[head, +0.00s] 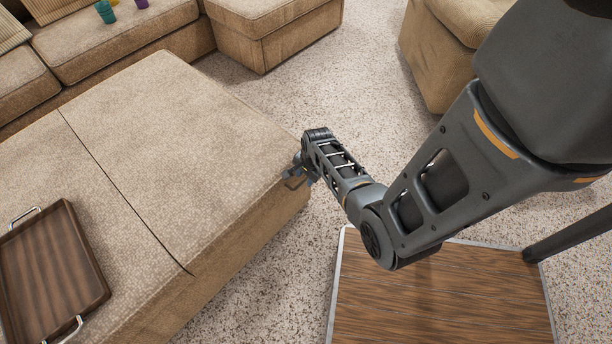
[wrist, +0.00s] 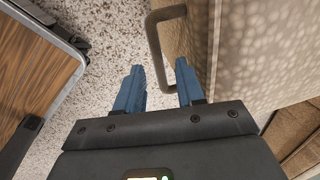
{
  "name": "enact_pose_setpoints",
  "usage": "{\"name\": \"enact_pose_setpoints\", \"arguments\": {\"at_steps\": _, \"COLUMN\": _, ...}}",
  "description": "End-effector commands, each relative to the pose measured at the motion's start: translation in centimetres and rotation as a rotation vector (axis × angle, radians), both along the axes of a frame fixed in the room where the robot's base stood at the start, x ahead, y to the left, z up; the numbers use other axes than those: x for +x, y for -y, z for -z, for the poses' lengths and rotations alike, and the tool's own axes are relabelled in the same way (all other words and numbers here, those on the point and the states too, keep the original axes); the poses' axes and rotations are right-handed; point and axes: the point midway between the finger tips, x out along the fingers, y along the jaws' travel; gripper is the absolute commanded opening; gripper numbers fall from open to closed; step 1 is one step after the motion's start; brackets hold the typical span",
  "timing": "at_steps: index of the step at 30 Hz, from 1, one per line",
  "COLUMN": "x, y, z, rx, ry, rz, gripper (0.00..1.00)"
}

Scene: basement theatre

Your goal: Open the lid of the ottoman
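The ottoman (head: 190,110) is a large beige fabric block on the left in the head view, its top split by a dark seam. The top lies flat. My gripper (head: 298,178) is at its right edge, near the far corner. In the wrist view a brown U-shaped handle (wrist: 154,45) sticks out from the ottoman's side (wrist: 199,40). The two blue fingers of my gripper (wrist: 160,72) are apart, with the near end of the handle close to the gap between them. Nothing is clearly gripped; whether a finger touches the handle cannot be told.
A dark wooden tray (head: 97,250) with metal handles lies on the ottoman's near left part. A beige sofa (head: 120,35) with small coloured cups stands behind. Another beige seat (head: 430,55) stands at the back right. Speckled carpet (head: 330,95) is clear between them.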

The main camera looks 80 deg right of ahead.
Motion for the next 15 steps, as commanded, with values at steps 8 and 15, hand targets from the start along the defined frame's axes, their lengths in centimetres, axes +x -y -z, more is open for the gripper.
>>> {"name": "enact_pose_setpoints", "arguments": {"at_steps": 8, "x": -0.01, "y": -0.03, "z": -0.01, "rx": 0.0, "ry": 0.0, "rz": 0.0, "gripper": 0.12}}
{"name": "enact_pose_setpoints", "arguments": {"at_steps": 15, "x": -0.02, "y": -0.03, "z": 0.0, "rx": 0.0, "ry": 0.0, "rz": 0.0, "gripper": 0.0}}
